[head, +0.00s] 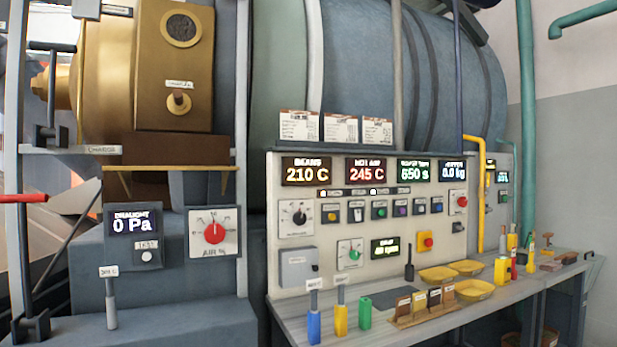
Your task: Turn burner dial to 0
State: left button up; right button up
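A control panel (375,180) stands in the middle of the head view. At its upper left is a square white plate with a black round dial (298,215), which may be the burner dial; its small label is too blurred to read. Lower on the panel is a plate with a green-knobbed dial (350,253). Left of the panel, a separate plate carries a red dial (214,232) marked AIR %. The exact pointer settings are too small to read. Neither of my grippers shows in the head view.
Displays on the panel read 210 C (306,172) and 245 C (367,173). A grey shelf (385,318) below holds yellow trays, small cards and blue, yellow and green handled tools. A gauge reads 0 Pa (132,224). A yellow pipe (480,195) rises at the panel's right.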

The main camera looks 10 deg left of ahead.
aim_at(300, 218)
jog(key=z, duration=1.3)
jog(key=i, duration=1.3)
jog(key=u, duration=0.2)
